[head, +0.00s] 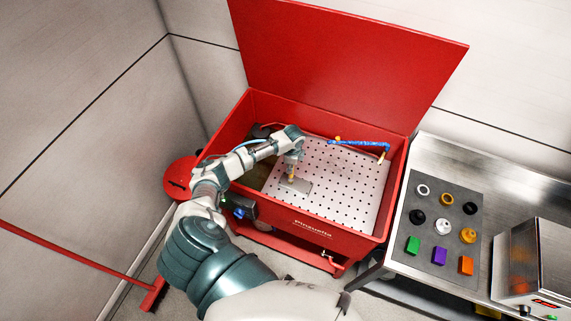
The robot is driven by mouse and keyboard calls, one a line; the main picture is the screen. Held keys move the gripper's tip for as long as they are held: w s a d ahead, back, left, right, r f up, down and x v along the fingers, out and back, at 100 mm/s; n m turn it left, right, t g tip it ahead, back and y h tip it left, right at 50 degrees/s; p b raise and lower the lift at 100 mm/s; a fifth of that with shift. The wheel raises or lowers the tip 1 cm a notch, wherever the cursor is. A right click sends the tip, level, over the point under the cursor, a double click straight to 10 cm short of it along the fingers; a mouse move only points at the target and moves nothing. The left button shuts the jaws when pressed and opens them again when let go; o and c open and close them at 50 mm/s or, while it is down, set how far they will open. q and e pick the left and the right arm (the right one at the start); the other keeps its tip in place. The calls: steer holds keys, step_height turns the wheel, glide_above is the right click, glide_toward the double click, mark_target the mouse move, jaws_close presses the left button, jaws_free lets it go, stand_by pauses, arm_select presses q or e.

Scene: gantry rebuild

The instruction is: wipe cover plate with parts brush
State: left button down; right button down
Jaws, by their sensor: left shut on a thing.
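The cover plate (303,186) is a small flat grey piece lying on the white perforated shelf (345,205) inside the red parts washer. My left arm reaches over the washer's left wall. My left gripper (292,163) points down above the plate and is shut on the parts brush (291,176), a small tan piece showing just below the fingers. The brush's lower end is over the plate's left part. I cannot tell whether it touches the plate. The fingers hide most of the brush. My right gripper is not in view.
The washer's red lid (340,60) stands open at the back. A blue hose (355,142) arches over the shelf's far right corner. On the right, a steel table (432,160) carries a grey mat (428,240) with several rings and coloured blocks, and a metal box (535,262).

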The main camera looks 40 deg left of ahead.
arm_select(q)
steer(key=w+d, duration=0.2)
steer(key=d, duration=0.5)
steer(key=shift+d, duration=0.25)
stand_by(0.4)
steer(key=shift+r, duration=0.1)
steer(key=shift+r, duration=2.95)
steer(key=shift+r, duration=1.5)
steer(key=shift+a, duration=0.1)
